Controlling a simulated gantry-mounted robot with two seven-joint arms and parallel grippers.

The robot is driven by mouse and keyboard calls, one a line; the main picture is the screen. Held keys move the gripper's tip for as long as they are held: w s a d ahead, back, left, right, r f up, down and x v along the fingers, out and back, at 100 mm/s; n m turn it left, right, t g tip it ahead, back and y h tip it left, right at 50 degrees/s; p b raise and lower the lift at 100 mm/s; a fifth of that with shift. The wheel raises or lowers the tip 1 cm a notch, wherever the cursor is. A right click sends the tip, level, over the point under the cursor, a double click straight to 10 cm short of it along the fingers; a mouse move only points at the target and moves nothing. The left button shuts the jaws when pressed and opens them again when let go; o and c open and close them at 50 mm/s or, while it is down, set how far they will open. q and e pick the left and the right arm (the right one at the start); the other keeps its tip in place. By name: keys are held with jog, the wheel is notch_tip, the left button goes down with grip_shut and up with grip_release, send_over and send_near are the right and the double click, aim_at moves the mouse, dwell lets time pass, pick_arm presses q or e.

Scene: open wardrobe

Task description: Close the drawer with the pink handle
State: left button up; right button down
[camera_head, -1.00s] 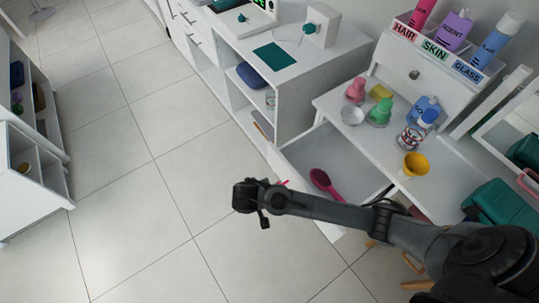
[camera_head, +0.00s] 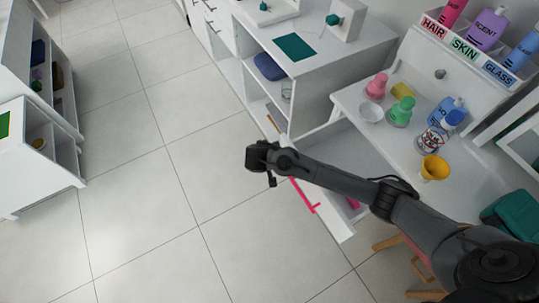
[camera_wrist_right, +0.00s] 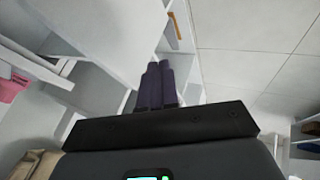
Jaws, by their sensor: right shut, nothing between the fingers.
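The white drawer (camera_head: 335,137) with the pink handle (camera_head: 304,196) is pulled out below the white desk. Its front faces the open floor, and the handle runs along that front. My right arm crosses over the drawer and hides part of its inside. My right gripper (camera_head: 270,180) is shut and empty, out on the floor side of the drawer front, near the handle's far end. I cannot tell whether it touches the front. Its closed dark fingers show in the right wrist view (camera_wrist_right: 157,88) against white furniture. A pink item (camera_head: 353,202) lies in the drawer, mostly hidden. My left gripper is out of view.
On the desk (camera_head: 385,145) stand pink and green bottles, a white bowl, blue-capped bottles and a yellow cup (camera_head: 434,168). A white shelf unit (camera_head: 320,65) adjoins at the back. A stool (camera_head: 415,255) stands below the desk. The tiled floor (camera_head: 150,200) on the left is clear.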

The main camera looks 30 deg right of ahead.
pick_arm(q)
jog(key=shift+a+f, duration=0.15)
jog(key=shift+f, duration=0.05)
pick_arm(e)
jog(key=d, duration=0.4)
jog(key=shift+s, duration=0.2)
jog(key=shift+d, duration=0.1)
